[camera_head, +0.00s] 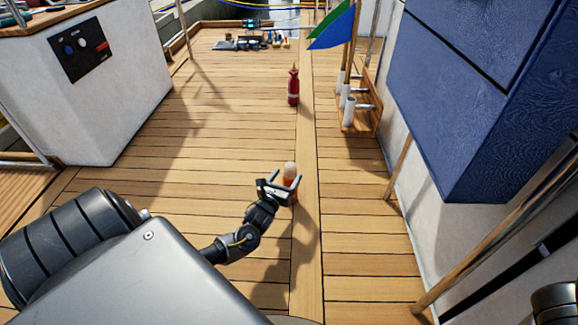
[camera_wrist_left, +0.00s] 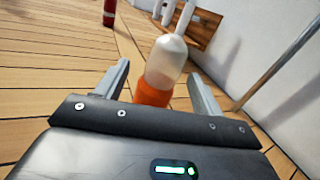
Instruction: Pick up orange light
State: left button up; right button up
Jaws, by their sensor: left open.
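The orange light (camera_head: 290,172) has a whitish domed top and an orange base, and stands on the wooden deck in the middle of the head view. My left gripper (camera_head: 285,184) is at the light, with its fingers open on either side of it. In the left wrist view the light (camera_wrist_left: 165,62) shows between the two fingertips (camera_wrist_left: 158,82), its orange base low between them and its pale top leaning right in the picture. Gaps show beside the base; I cannot tell whether either finger touches it. My right gripper is not in view.
A red bottle-like object (camera_head: 293,87) stands farther up the deck. A wooden rack (camera_head: 368,98) with white tubes and flags is at the right, near a blue box (camera_head: 480,90). A white console (camera_head: 105,85) stands left. The deck (camera_head: 235,120) between is clear.

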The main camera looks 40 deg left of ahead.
aim_at(293, 167)
pick_arm(q)
jog(key=shift+w+f+b, duration=0.1)
jog(key=shift+w+b, duration=0.2)
jog(key=shift+b, duration=0.1)
jog(key=b+x, duration=0.4)
jog(key=shift+r, duration=0.2)
jog(key=shift+w, duration=0.2)
jog(key=shift+r, duration=0.2)
grip_shut()
